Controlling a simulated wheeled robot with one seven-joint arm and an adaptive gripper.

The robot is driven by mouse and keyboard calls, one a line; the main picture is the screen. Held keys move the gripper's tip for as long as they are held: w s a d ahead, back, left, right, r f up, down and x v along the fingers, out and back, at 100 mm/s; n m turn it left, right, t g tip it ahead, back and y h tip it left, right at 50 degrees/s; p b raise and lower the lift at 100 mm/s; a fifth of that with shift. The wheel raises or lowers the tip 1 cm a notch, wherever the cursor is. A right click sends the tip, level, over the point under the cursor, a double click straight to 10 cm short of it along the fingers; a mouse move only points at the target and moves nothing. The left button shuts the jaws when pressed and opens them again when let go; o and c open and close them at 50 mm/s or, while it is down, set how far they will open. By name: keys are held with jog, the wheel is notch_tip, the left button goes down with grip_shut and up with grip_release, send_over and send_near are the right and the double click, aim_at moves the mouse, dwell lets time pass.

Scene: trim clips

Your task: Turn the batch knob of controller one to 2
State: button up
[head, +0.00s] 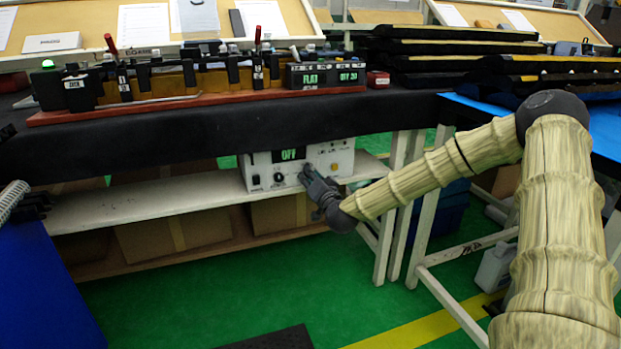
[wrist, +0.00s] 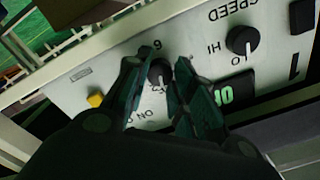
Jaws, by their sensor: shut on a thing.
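Controller one (head: 330,157) is a pale box on the shelf under the bench, with a green OFF on its dark display (head: 289,155). In the wrist view its panel (wrist: 75,82) appears upside down, with a large 1 at the right. A black knob (wrist: 159,72) with a white pointer line sits between the two dark green fingertips of my gripper (wrist: 154,78), which is shut on it. A 6 and other small marks show around this knob; its name and the 2 are hidden or unreadable. My gripper (head: 312,179) also shows in the head view at the panel front.
A second black knob (wrist: 242,41), marked SPEED, is beside the display in the wrist view. A yellow button (wrist: 96,99) is on the other side. The white shelf (head: 150,200) runs left of the controller. The dark bench edge (head: 200,137) hangs above, with white legs (head: 398,200) at right.

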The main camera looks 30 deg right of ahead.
jog(key=m, duration=0.4)
jog(key=shift+f+m, duration=0.1)
jog(key=shift+m, duration=0.3)
dwell(0.4)
jog(key=o, duration=1)
jog(key=shift+o, duration=0.2)
jog(key=shift+s, duration=0.1)
jog(key=v, duration=1.1)
jog(key=shift+s, duration=0.35)
jog(key=shift+a, duration=0.1)
jog(key=shift+f, duration=0.15)
